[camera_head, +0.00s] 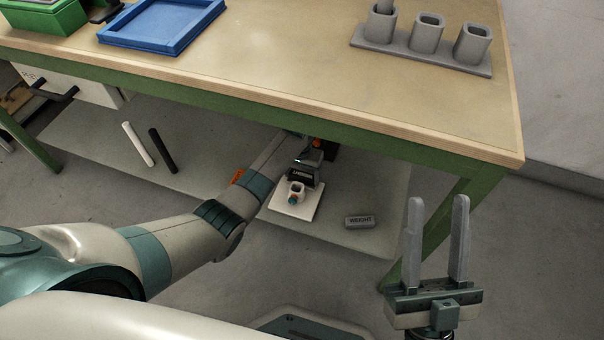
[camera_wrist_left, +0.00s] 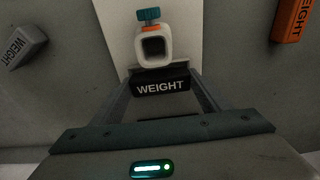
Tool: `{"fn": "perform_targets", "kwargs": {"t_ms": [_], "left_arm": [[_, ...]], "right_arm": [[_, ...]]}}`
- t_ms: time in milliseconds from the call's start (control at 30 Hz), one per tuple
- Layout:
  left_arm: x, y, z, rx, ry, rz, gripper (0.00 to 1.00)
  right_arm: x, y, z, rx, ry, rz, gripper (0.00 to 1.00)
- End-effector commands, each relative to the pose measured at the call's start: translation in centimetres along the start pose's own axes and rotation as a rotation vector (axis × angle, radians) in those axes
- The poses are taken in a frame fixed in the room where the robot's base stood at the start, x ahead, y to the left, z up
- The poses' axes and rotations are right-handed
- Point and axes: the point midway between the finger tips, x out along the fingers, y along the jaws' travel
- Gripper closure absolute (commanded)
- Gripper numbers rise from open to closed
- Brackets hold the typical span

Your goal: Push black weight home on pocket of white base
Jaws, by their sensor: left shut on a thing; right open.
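The white base (camera_head: 300,213) is a flat plate on the low shelf under the workbench. It carries a white square-mouthed pocket (camera_head: 297,190) with a teal knob. The wrist view shows the pocket (camera_wrist_left: 154,44) open and empty-looking, with the teal knob (camera_wrist_left: 149,15) at its far side. My left gripper (camera_wrist_left: 160,82) is shut on the black weight (camera_wrist_left: 162,86), whose white lettering faces the camera. The weight is close beside the pocket, not in it; whether they touch I cannot tell. My right gripper (camera_head: 437,205) is open and empty, right of the bench.
A grey weight (camera_head: 360,221) lies on the shelf right of the base. An orange weight (camera_wrist_left: 292,18) shows in the wrist view. A white bar (camera_head: 137,144) and a black bar (camera_head: 162,150) lie left. The bench top (camera_head: 290,75) overhangs the shelf; a green leg stands right.

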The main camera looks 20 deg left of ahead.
Motion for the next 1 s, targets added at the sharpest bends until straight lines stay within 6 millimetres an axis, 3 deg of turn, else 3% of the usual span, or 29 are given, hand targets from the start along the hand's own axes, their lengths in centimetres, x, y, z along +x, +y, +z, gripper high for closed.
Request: {"fn": "perform_targets", "kwargs": {"t_ms": [1000], "left_arm": [[-0.21,0.04,0.02,0.0,0.002,0.001,0.73]], "right_arm": [[0.46,-0.06,-0.54,0.001,-0.003,0.001,0.58]]}}
